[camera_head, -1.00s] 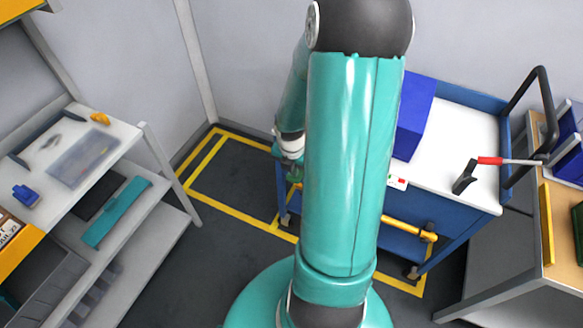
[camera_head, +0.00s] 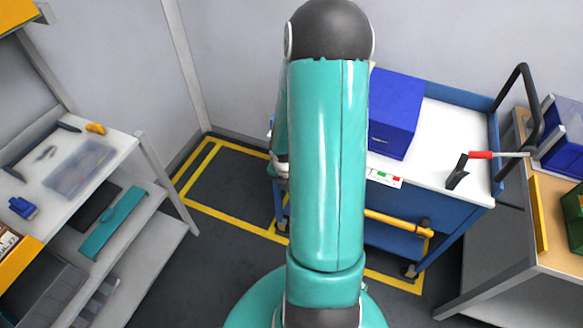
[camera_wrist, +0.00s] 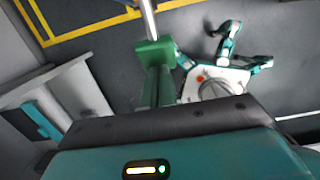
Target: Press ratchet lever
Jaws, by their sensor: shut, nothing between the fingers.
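A lever with a red grip (camera_head: 480,155), a thin silver rod and a black bracket (camera_head: 458,171) stands at the right end of the blue cart's white top (camera_head: 440,130) in the head view. It is the only lever-like thing I can make out. My gripper (camera_wrist: 154,58) shows as green fingers in the wrist view, shut, with a silver rod reaching beyond them. It points down at the dark floor, and the lever is not in that view.
A blue box (camera_head: 395,120) stands on the cart, left of the lever. A black hooped handle (camera_head: 525,90) rises at the cart's right end, beside a wooden-topped bench (camera_head: 555,215). Shelves (camera_head: 75,170) stand at left. Yellow-lined floor (camera_head: 235,190) between is clear.

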